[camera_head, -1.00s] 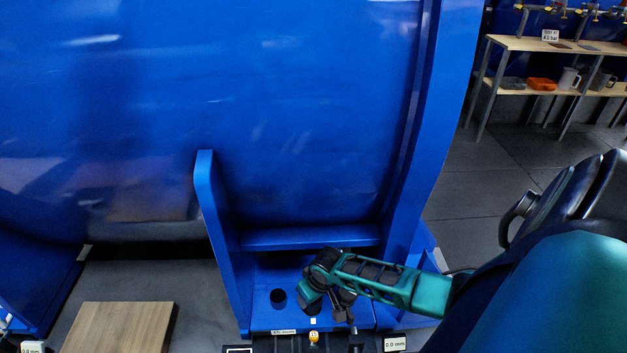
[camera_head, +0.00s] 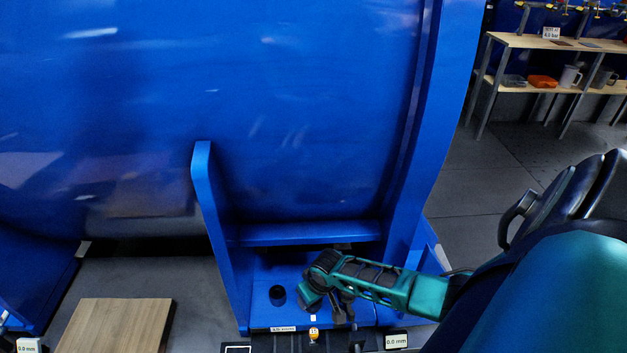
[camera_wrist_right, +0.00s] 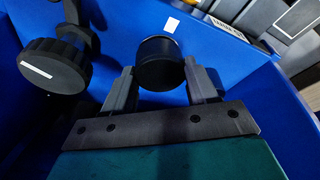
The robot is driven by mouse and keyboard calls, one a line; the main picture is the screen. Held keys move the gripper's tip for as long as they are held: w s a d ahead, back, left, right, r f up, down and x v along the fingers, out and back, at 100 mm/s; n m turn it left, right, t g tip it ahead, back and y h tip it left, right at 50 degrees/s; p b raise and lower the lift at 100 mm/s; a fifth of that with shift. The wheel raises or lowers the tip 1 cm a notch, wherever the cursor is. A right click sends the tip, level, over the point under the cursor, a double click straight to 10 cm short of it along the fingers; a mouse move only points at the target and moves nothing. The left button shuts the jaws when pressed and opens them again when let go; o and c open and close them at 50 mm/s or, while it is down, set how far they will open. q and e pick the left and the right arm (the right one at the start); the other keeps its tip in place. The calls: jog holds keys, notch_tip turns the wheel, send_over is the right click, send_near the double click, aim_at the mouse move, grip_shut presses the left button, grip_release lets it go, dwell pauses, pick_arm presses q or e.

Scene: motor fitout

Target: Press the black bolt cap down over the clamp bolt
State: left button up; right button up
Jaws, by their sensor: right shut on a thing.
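My right gripper (camera_head: 342,312) reaches down over the blue foot of the large blue housing. In the right wrist view the right gripper (camera_wrist_right: 162,78) is shut on a round black cap (camera_wrist_right: 160,62), with a finger on each side of it. The cap's far side and underside are hidden, and I cannot see the clamp bolt beneath it. In the head view the cap is not clear among the dark gripper parts. My left gripper is not in view.
A short black cylinder or hole (camera_head: 277,295) shows on the blue foot, left of the gripper. A black knob with a white stripe (camera_wrist_right: 55,65) is at the left of the wrist view. An upright blue rib (camera_head: 205,190) and a wooden board (camera_head: 118,325) are further left.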

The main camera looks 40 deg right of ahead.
jog(key=shift+f+b, duration=0.3)
jog(key=shift+f, duration=0.2)
jog(key=o, duration=1.1)
jog(key=shift+r, duration=0.15)
jog(key=p+v, duration=0.7)
jog(key=v, duration=0.5)
jog(key=shift+r, duration=0.4)
